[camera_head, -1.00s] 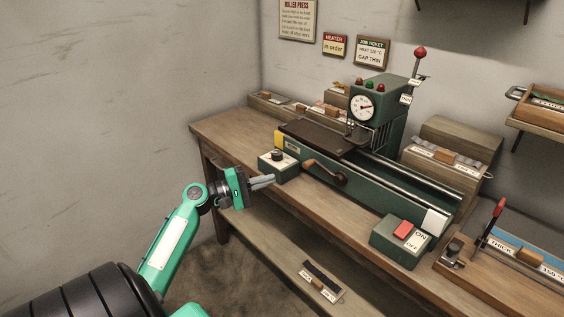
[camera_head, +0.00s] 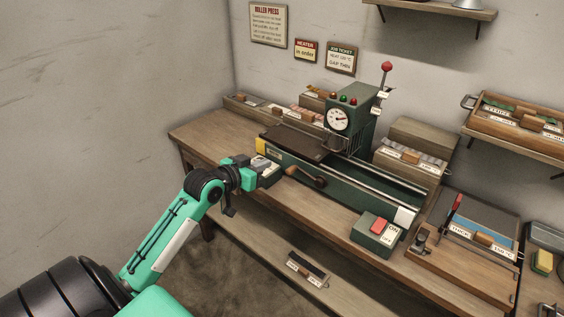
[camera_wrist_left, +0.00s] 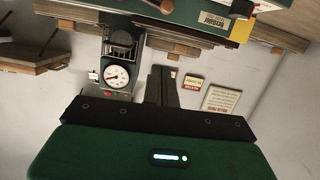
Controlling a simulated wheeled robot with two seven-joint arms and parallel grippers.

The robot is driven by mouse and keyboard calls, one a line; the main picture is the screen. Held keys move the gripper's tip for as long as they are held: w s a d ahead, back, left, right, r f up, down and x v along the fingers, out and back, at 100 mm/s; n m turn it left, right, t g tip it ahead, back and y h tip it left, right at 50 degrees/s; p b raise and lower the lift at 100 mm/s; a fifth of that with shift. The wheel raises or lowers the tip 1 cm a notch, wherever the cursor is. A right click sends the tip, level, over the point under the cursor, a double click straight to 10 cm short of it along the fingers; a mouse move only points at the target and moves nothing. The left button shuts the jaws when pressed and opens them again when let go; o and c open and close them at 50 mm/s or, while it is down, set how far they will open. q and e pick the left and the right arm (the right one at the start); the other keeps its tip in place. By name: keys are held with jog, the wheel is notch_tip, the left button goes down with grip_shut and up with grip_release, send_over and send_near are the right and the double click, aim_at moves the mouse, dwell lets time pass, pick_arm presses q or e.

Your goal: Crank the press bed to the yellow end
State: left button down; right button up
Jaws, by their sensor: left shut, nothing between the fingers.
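The green roller press (camera_head: 345,185) stands on the bench. Its dark flat bed (camera_head: 296,143) lies at the left part of the rails, close by the yellow end (camera_head: 261,146). The white end (camera_head: 405,215) is at the right. The crank (camera_head: 305,176), with a brown grip, is on the press's front side. My left gripper (camera_head: 268,169) is shut and empty, left of the crank and over the small knob box, hiding most of it. In the left wrist view, the image is upside down, with the gauge (camera_wrist_left: 117,77) and yellow end (camera_wrist_left: 240,31) showing. My right gripper is out of view.
A switch box (camera_head: 377,234) with a red rocker stands at the bench front, right of the crank. A wooden tray (camera_head: 462,265) is farther right. Signs, including the job ticket (camera_head: 341,57), hang on the wall. A lower shelf (camera_head: 270,255) runs below.

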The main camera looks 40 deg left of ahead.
pick_arm(q)
jog(key=w+d+f+p, duration=0.1)
jog(key=w+f, duration=0.5)
jog(key=w, duration=0.3)
jog(key=shift+w+f+p, duration=0.15)
jog(key=shift+w+p, duration=0.2)
jog(key=shift+w, duration=0.05)
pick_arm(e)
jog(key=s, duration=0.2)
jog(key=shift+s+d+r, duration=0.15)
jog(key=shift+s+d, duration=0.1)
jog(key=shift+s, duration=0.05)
